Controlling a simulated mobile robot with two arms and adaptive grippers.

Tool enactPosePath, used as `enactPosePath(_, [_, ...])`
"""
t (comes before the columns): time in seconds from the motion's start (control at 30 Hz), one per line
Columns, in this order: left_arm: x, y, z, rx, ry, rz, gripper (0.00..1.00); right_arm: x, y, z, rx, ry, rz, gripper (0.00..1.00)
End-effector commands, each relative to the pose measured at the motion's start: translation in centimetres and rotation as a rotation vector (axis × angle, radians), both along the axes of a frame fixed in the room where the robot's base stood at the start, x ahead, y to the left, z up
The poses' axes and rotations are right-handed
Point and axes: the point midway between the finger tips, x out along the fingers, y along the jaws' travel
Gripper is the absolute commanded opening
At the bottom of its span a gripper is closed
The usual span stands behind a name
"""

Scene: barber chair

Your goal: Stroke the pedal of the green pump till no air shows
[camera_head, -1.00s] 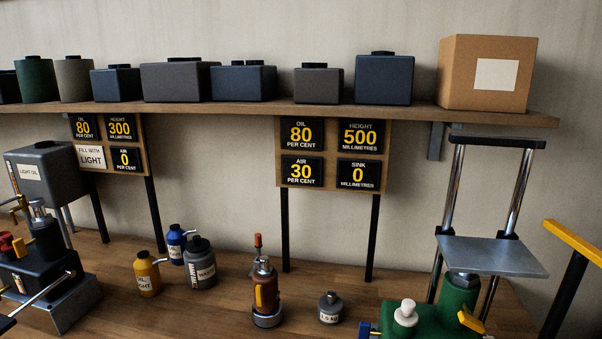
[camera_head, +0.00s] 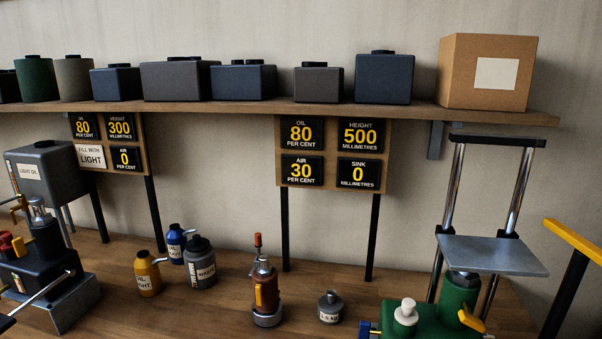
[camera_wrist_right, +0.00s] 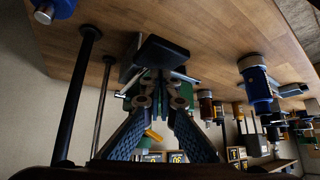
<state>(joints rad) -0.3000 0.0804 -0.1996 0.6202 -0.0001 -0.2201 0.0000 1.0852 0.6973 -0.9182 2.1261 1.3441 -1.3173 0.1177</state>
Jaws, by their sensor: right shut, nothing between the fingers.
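The green pump (camera_head: 433,318) stands at the bottom right of the head view. It has a white knob (camera_head: 405,313), a small yellow part (camera_head: 472,320) and a grey plate (camera_head: 492,255) between two chrome posts. The board to its left has an air display (camera_head: 302,171) reading 30 percent. In the right wrist view, a black pad (camera_wrist_right: 160,52), which looks like the pedal, is just beyond my right gripper (camera_wrist_right: 160,78). The gripper is shut and empty; I cannot tell whether it touches the pad. My left gripper is not in view.
A black pump (camera_head: 40,270) stands at the left. Yellow (camera_head: 147,275), blue (camera_head: 176,243) and grey (camera_head: 200,263) bottles, a red-brown jack (camera_head: 265,290) and a small weight (camera_head: 330,307) stand between the pumps. A yellow-topped post (camera_head: 575,244) is at the right.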

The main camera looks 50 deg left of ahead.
Motion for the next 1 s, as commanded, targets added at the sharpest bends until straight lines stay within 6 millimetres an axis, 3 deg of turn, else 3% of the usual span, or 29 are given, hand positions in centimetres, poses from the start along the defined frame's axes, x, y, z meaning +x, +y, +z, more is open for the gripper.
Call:
enactPosePath(0.53, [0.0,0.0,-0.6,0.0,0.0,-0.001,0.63,-0.1,0.0,-2.0,-0.002,0.001,-0.001,0.0])
enactPosePath(0.9, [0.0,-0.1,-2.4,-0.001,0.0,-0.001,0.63,0.4,0.3,-6.7,-0.001,0.004,-0.001,0.0])
enactPosePath(1.0, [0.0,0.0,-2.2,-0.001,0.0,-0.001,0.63,0.5,0.3,-6.5,-0.001,0.001,-0.001,0.0])
